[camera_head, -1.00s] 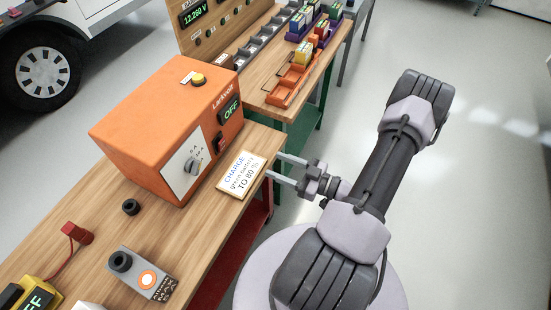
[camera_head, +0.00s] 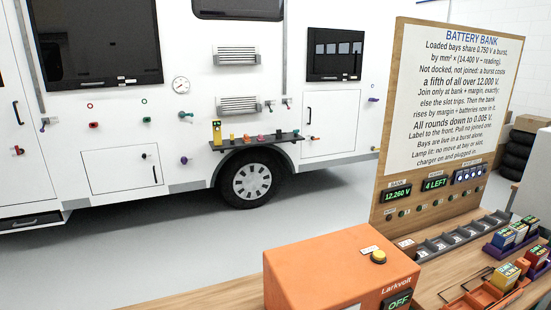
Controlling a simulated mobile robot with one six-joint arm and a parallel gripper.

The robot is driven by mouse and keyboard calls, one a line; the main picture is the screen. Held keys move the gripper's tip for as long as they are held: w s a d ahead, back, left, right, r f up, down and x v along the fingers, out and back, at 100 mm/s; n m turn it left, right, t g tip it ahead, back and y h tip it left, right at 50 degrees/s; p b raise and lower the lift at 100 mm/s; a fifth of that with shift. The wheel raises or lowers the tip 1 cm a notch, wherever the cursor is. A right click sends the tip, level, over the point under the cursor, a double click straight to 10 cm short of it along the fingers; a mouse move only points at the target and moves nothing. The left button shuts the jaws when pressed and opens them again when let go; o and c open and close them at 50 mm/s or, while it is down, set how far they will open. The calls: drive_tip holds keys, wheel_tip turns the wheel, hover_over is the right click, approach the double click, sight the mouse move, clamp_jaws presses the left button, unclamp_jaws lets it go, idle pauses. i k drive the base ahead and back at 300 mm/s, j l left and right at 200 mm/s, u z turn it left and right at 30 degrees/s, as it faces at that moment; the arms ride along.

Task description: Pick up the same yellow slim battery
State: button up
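Small yellow batteries (camera_head: 505,276) with dark label faces stand at the orange tray (camera_head: 466,303) on the bench, low at the right of the picture. A red battery (camera_head: 535,257) stands just behind them. I cannot tell which yellow one is the slim battery. A tall yellow item (camera_head: 216,132) stands at the left end of the dark shelf (camera_head: 230,147) on the motorhome's side; it is too small to identify. My gripper and arm are not in view.
The orange Larkvolt charger (camera_head: 325,275) reads OFF and fills the lower middle. Behind it stands the battery bank board (camera_head: 455,130), reading 12.260 V and 4 LEFT. A row of grey bays (camera_head: 450,243) lies before it. Blue-topped batteries (camera_head: 505,238) stand at the right. Open floor lies before the motorhome.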

sight(504, 278)
drive_tip(key=z, duration=1.5)
drive_tip(key=i+l+u, duration=0.8)
drive_tip(key=l, duration=0.3)
drive_tip(key=i+l+u, duration=0.35)
drive_tip(key=l, duration=0.35)
drive_tip(key=i+l+u, duration=0.2)
drive_tip(key=l, duration=0.2)
drive_tip(key=i+l+u, duration=0.2)
drive_tip(key=l, duration=0.2)
drive_tip(key=k, duration=0.1)
